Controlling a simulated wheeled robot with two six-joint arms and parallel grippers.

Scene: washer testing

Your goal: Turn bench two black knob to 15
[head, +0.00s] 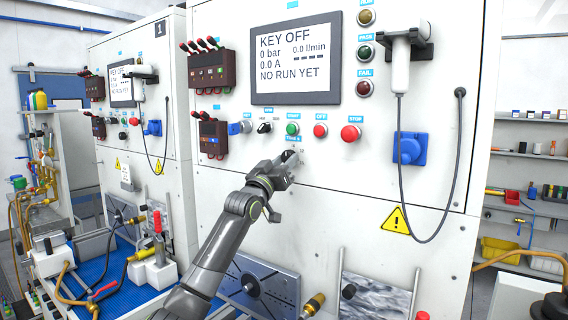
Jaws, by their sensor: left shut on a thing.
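My left gripper (290,158) reaches up from the bottom to the near bench's white panel (350,190), just below the green button (292,129). It is shut on a knob there. The fingers hide nearly all of the knob, so its colour and pointer do not show. A few small dial marks show beside the fingertips, too small to read. A display (295,58) above reads KEY OFF, 0 bar, 0.0 l/min, 0.0 A and NO RUN YET. My right gripper is not in view.
A small black switch (264,127) sits left of the green button; orange-red (320,131) and red (351,133) buttons sit right. Bench 1 (135,60) stands at left. Fixtures lie below the panel.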

